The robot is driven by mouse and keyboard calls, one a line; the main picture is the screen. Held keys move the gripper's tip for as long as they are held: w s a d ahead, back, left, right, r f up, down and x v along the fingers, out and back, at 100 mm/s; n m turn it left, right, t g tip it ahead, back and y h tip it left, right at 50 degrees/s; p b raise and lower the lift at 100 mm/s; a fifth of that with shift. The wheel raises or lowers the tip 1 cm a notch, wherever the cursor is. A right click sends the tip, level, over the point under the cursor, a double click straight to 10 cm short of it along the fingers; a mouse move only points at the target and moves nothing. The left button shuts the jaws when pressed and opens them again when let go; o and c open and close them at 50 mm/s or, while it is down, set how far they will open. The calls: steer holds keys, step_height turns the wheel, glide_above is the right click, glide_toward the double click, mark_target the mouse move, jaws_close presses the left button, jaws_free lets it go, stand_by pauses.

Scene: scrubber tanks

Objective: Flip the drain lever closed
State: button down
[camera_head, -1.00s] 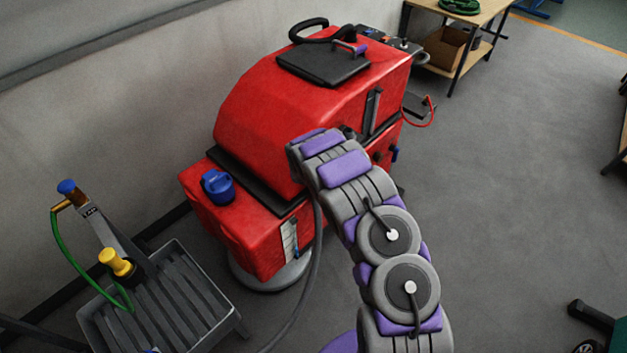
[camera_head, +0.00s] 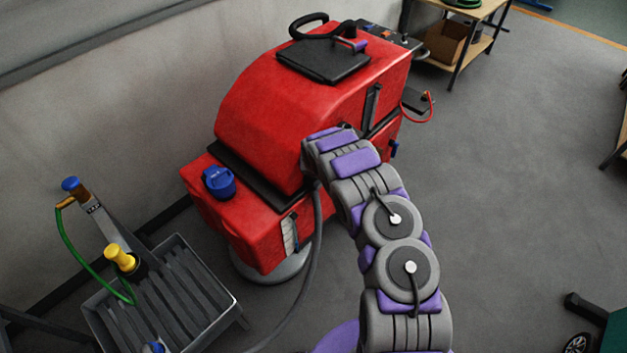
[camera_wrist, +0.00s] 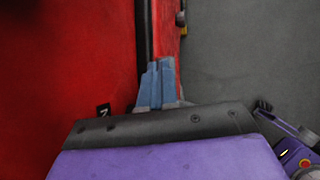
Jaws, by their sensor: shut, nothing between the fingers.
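The red scrubber machine (camera_head: 300,110) stands by the wall in the head view. A small blue lever-like part (camera_head: 394,149) shows on its far right side, and a slim blue part (camera_head: 296,240) sits beside the pale strip low on its near side. I cannot tell for sure which is the drain lever. My gripper (camera_wrist: 158,70) shows in the wrist view, fingers together and empty, over the red body's dark seam. Contact cannot be told. In the head view my arm hides the gripper and part of the machine's side.
A grey hose (camera_head: 309,275) hangs beside my arm. A wooden workbench (camera_head: 488,45) stands at the back right. The floor on the right is mostly clear.

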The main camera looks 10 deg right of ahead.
steer(key=shift+w+d+f, duration=0.15)
steer(key=shift+d+f, duration=0.2)
steer(key=shift+f, duration=0.1)
steer(key=shift+b, duration=0.3)
steer(key=shift+s+d+f, duration=0.1)
steer(key=shift+s+f, duration=0.1)
steer(key=shift+f, duration=0.05)
steer(key=shift+r, duration=0.25)
step_height(320, 180, up, 14)
steer(key=s+d+p, duration=0.1)
steer(key=d+p, duration=0.1)
steer(key=shift+s+d+f, duration=0.2)
steer(key=shift+s, duration=0.05)
